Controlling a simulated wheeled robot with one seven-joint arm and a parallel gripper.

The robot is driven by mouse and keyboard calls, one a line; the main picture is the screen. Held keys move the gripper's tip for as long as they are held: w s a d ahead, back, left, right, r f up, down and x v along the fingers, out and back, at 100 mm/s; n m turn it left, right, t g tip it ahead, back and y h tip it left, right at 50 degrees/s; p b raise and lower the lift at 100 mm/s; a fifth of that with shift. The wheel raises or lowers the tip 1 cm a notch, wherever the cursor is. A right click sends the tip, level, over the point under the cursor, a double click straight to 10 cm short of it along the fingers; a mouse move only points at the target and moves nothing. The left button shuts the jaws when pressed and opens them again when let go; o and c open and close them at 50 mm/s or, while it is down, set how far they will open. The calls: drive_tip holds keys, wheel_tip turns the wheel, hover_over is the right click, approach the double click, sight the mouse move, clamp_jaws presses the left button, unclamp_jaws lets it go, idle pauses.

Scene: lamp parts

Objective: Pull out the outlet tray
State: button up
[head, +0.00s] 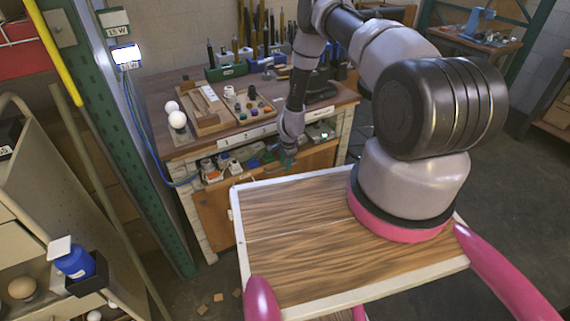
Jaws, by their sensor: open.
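A wooden workbench (170,88) stands ahead in the head view, with pale labelled fronts below its top edge. One label is on the left front (233,138), another on the right front (318,113); I cannot read them, so I cannot tell which part is the outlet tray. A shelf space under these fronts holds small jars (210,168) and a grey box with a small green light (324,135). My gripper (287,164) hangs at the bench's front, close to this space. It is open, small and dark; I cannot tell whether it touches anything.
On the bench are a wooden parts tray (212,122), white bulbs (177,119) and several upright tools. A green metal post (125,130) and tan shelving (35,190) stand on the left. My own wooden-topped base fills the lower middle. Floor at right (500,200) is clear.

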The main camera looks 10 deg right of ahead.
clamp_jaws()
idle(1.4)
